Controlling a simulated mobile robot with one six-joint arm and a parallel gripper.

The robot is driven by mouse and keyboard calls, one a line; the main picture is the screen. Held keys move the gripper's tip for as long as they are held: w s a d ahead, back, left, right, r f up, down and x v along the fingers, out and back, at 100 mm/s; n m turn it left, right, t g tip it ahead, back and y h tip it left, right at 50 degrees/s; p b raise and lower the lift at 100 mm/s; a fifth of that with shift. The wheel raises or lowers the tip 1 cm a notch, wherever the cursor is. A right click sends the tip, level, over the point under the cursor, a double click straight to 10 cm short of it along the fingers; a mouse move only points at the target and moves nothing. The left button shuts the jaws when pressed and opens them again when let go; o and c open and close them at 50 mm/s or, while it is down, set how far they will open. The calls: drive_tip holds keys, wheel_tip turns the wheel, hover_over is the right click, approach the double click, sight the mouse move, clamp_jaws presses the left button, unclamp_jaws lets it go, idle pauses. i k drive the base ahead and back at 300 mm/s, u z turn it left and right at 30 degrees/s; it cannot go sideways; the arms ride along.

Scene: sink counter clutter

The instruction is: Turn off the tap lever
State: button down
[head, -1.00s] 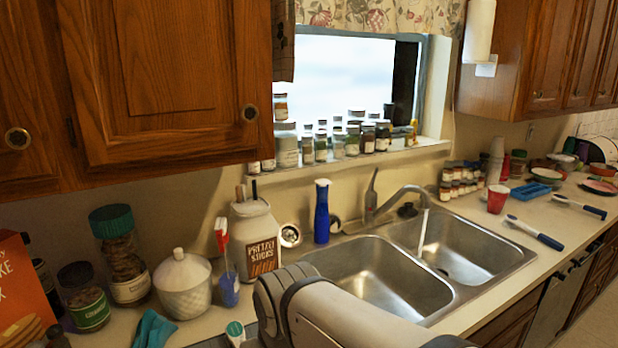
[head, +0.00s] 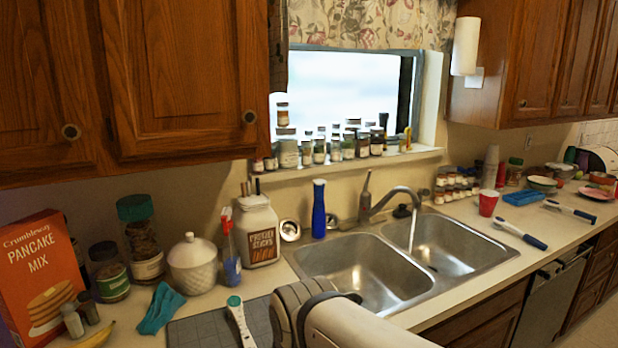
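The tap (head: 391,199) stands behind the double sink, its spout arched over the right basin. A stream of water (head: 412,234) runs from the spout into that basin. The tap lever (head: 366,183) points upward at the left end of the tap body. The double sink (head: 395,272) has two steel basins. My arm crosses the bottom of the head view in front of the left basin. My gripper is not in view.
A blue bottle (head: 319,210) stands just left of the tap. A pretzel jar (head: 260,232), a spray bottle (head: 230,258) and a white lidded pot (head: 192,264) stand further left.

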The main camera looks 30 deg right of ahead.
sight(368, 179)
drive_tip(key=u, duration=2.35)
drive_tip(key=k, duration=1.7)
drive_tip(key=z, duration=2.3)
drive_tip(key=i, duration=1.05)
drive_tip(key=z, duration=0.05)
